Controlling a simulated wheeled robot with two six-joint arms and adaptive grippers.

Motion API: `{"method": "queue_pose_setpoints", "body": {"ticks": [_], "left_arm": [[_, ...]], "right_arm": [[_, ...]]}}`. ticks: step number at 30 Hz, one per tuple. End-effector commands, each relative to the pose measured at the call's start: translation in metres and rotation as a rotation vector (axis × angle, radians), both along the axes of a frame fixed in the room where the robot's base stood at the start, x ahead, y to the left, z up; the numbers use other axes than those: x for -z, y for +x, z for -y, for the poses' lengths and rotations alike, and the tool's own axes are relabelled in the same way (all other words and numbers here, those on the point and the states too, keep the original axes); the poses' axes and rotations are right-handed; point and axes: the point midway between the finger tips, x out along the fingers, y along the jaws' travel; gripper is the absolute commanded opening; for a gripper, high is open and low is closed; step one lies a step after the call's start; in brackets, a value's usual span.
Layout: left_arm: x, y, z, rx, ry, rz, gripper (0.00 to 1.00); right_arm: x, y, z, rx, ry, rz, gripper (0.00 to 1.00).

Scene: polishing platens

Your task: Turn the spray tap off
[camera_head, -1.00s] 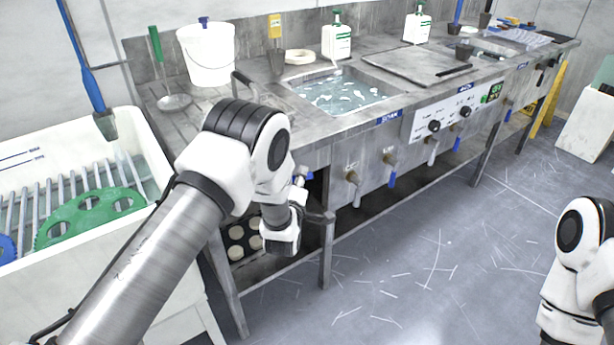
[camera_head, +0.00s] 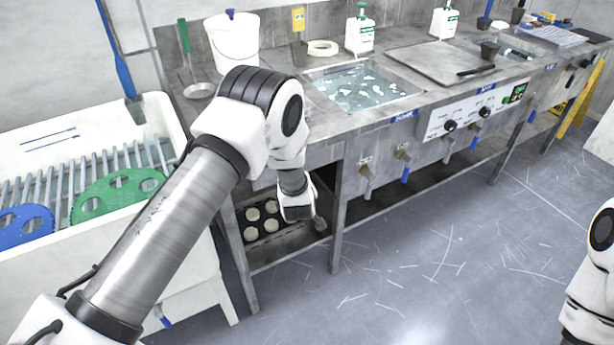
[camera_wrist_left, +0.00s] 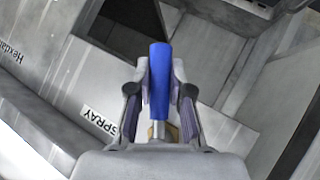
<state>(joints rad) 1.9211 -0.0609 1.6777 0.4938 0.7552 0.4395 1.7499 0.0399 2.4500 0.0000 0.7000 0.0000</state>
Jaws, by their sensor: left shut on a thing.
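The spray tap's blue lever (camera_wrist_left: 160,85) stands between the two fingers of my left gripper (camera_wrist_left: 160,68) in the left wrist view. The fingers are closed on its sides. A metal stem and a brass-coloured part show at the lever's base. A label reading SPRAY (camera_wrist_left: 100,121) is on the steel panel to the left. In the head view my left wrist hangs at the bench's front left, and the lever is hidden there. My right arm shows only at the right edge, and its gripper is out of view.
A bench leg (camera_head: 336,225) stands close right of my left wrist. A white tub (camera_head: 85,125) is at left. The floor (camera_head: 450,240) in front is clear.

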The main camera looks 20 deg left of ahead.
Motion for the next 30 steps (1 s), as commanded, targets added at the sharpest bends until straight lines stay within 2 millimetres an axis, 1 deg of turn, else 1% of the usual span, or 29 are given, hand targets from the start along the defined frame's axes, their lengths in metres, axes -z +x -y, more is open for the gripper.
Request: {"method": "queue_pose_setpoints", "body": {"ticks": [1, 3, 9, 15, 21, 30], "left_arm": [[-0.004, -0.002, -0.001, 0.0, 0.024, -0.032, 0.0], [-0.002, -0.005, -0.003, -0.001, 0.063, -0.083, 0.0], [0.001, -0.013, -0.009, -0.001, 0.164, -0.212, 0.0], [0.003, -0.019, -0.014, -0.001, 0.238, -0.305, 0.0], [0.005, -0.022, -0.017, 0.0, 0.281, -0.357, 0.0], [0.006, -0.023, -0.018, 0.0, 0.297, -0.376, 0.0]], "right_arm": [[-0.009, 0.0, 0.0, 0.0, 0.0, 0.0, 0.55], [-0.015, 0.0, 0.0, 0.0, 0.0, 0.0, 0.55], [-0.031, 0.0, 0.0, 0.0, 0.0, 0.0, 0.55], [-0.044, 0.0, 0.0, 0.0, 0.0, 0.0, 0.55], [-0.05, 0.0, 0.0, 0.0, 0.0, 0.0, 0.55], [-0.051, 0.0, 0.0, 0.0, 0.0, 0.0, 0.55]]}}
